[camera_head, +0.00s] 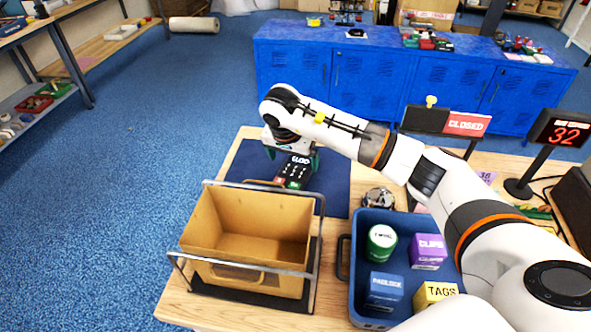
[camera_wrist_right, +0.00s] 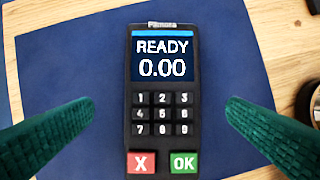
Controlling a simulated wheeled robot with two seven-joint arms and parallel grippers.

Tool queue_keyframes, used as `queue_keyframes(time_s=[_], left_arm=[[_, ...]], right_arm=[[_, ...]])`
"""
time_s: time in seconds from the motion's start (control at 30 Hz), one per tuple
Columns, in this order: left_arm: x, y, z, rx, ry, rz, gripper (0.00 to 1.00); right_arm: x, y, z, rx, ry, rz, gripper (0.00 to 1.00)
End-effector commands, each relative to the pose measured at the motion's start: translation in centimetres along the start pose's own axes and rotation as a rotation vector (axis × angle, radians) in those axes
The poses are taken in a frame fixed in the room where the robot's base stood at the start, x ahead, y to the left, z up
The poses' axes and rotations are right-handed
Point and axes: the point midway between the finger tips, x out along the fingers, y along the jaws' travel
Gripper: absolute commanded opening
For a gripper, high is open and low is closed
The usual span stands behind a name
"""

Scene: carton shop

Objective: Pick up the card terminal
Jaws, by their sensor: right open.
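The card terminal (camera_head: 294,170) is black, with a keypad and red and green keys, and lies on a dark blue mat (camera_head: 335,188) behind the cardboard box. In the right wrist view the terminal (camera_wrist_right: 163,95) is upright in the picture, its screen reading READY 0.00. My right gripper (camera_head: 291,158) is over the terminal, pointing down. In the right wrist view its two green fingers (camera_wrist_right: 160,108) stand apart, one on each side of the terminal, with mat showing between each finger and the terminal. Nothing is held. My left gripper is not in view.
An open cardboard box (camera_head: 245,208) in a metal frame stands just in front. A blue tray (camera_head: 347,290) with a can and several small boxes is to the right. A CLOSED sign (camera_head: 466,124) and a number display (camera_head: 562,130) stand farther right. Blue cabinets (camera_head: 300,75) are behind.

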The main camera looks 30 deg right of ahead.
Motion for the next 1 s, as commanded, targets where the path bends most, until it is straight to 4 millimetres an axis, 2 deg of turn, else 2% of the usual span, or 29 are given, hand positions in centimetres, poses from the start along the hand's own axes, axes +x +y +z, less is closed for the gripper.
queue_keyframes(time_s=[0.13, 0.3, 0.57, 0.9, 0.93, 1.0], left_arm=[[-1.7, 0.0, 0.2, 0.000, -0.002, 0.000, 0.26], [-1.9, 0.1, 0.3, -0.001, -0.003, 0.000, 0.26], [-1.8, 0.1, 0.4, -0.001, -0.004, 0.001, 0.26], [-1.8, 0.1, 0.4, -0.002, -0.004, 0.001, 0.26], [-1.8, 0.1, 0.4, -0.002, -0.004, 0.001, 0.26], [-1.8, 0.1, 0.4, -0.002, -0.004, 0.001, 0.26]], right_arm=[[2.0, -0.3, -0.5, 0.000, 0.005, -0.004, 0.96], [4.1, -0.2, -0.4, 0.001, 0.002, -0.001, 0.96], [4.4, -0.2, -0.4, 0.000, 0.001, 0.000, 0.96], [4.3, -0.2, -0.4, 0.000, 0.000, 0.000, 0.41], [4.3, -0.2, -0.4, 0.001, 0.000, 0.000, 0.37], [4.2, -0.2, -0.3, 0.001, -0.001, 0.001, 0.37]])
